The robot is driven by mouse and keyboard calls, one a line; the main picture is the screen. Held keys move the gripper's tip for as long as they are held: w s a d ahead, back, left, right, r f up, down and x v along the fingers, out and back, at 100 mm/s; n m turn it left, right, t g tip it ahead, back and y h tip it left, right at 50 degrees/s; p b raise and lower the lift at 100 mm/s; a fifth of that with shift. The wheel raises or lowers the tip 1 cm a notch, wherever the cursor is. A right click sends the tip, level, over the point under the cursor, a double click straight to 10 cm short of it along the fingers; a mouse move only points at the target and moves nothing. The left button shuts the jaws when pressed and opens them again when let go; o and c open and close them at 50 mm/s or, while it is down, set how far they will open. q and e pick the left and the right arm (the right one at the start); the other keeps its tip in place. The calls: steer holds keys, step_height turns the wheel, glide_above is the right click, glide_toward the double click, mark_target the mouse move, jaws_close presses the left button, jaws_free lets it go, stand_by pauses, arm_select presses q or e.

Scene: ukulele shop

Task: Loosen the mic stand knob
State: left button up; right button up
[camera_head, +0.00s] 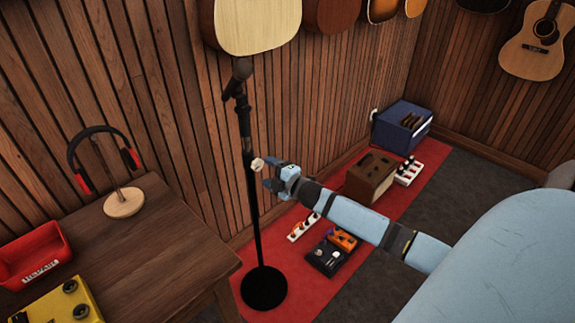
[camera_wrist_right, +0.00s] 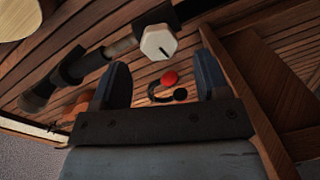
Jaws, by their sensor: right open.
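The black mic stand (camera_head: 251,189) stands upright on its round base, with a microphone (camera_head: 239,76) at its top. Its pale knob (camera_head: 257,164) sits partway up the pole. In the right wrist view the knob (camera_wrist_right: 158,42) is a white faceted piece with a dark line, on the pole (camera_wrist_right: 121,48). My right gripper (camera_head: 267,175) is right beside the knob. In the right wrist view its two fingers (camera_wrist_right: 163,82) are apart with nothing between them, and the knob shows just beyond their tips. I cannot tell any contact. My left gripper is not in view.
A wooden table (camera_head: 150,258) at left holds headphones on a stand (camera_head: 123,201), a red box (camera_head: 33,258) and a yellow device (camera_head: 62,303). Pedals (camera_head: 328,256), a brown box (camera_head: 371,176) and a blue box (camera_head: 402,128) sit on the red mat. Guitars hang above.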

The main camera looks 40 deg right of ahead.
steer(key=s, duration=0.8)
steer(key=shift+s+d+r, duration=0.25)
steer(key=shift+d+r, duration=0.1)
steer(key=shift+d, duration=0.1)
steer(key=s+a+f+m+g, duration=0.2)
steer(key=s+a+f+m, duration=0.2)
steer(key=s+a, duration=0.35)
steer(key=s+a+f+m+g+y, duration=0.1)
steer(key=s+a+f+m+g, duration=0.1)
steer(key=s+a+f+m, duration=0.5)
steer(key=s+a+f+m+g, duration=0.1)
steer(key=s+a+f+g, duration=0.1)
steer(key=s+a, duration=0.6)
step_height(320, 180, up, 11)
steer(key=a+m+p, duration=0.1)
steer(key=a+p, duration=0.1)
steer(key=p, duration=1)
steer(key=shift+a, duration=0.35)
